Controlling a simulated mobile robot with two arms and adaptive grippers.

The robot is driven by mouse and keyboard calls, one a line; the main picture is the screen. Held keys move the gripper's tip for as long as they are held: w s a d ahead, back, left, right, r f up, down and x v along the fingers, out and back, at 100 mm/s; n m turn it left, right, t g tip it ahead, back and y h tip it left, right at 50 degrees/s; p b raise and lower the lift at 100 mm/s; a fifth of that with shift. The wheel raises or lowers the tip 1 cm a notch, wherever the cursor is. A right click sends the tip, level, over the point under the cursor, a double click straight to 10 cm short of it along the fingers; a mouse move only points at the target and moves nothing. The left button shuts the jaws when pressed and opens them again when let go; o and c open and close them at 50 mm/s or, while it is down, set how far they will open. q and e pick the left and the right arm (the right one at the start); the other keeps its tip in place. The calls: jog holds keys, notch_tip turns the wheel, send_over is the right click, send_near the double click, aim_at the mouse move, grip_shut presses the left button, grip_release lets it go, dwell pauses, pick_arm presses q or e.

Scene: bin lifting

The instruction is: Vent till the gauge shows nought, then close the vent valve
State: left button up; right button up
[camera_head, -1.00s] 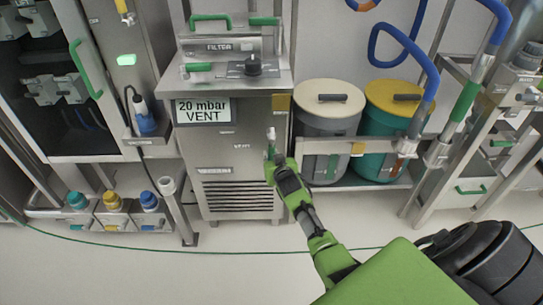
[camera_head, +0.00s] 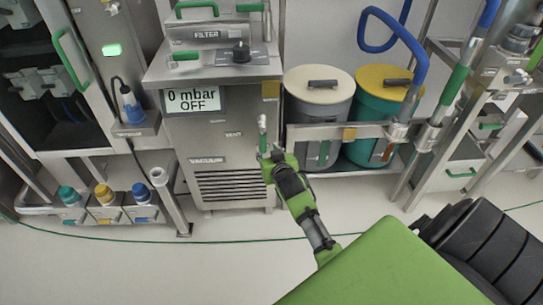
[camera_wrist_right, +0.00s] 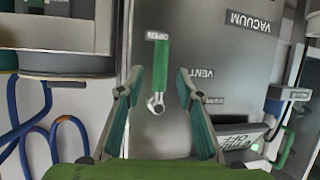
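The gauge display (camera_head: 194,101) on the steel cabinet reads "0 mbar OFF". The vent valve's green lever (camera_head: 262,140) is on the cabinet front, right of the VENT label (camera_head: 233,134). It hangs down from its silver pivot. My right gripper (camera_head: 270,158) is at the lever in the head view and hides its lower part. In the right wrist view, the green lever (camera_wrist_right: 161,66) lies between the two spread fingers of my right gripper (camera_wrist_right: 157,80), with gaps on both sides. My left gripper is not in view.
The cabinet top carries a black knob (camera_head: 241,52) and green handles. A white-lidded drum (camera_head: 319,85) and a yellow-lidded drum (camera_head: 388,82) stand close on the right behind a rail. A dark-windowed unit is on the left. The floor in front is open.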

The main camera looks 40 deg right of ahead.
jog(key=v, duration=0.4)
jog(key=shift+s+r, duration=0.1)
jog(key=shift+s, duration=0.2)
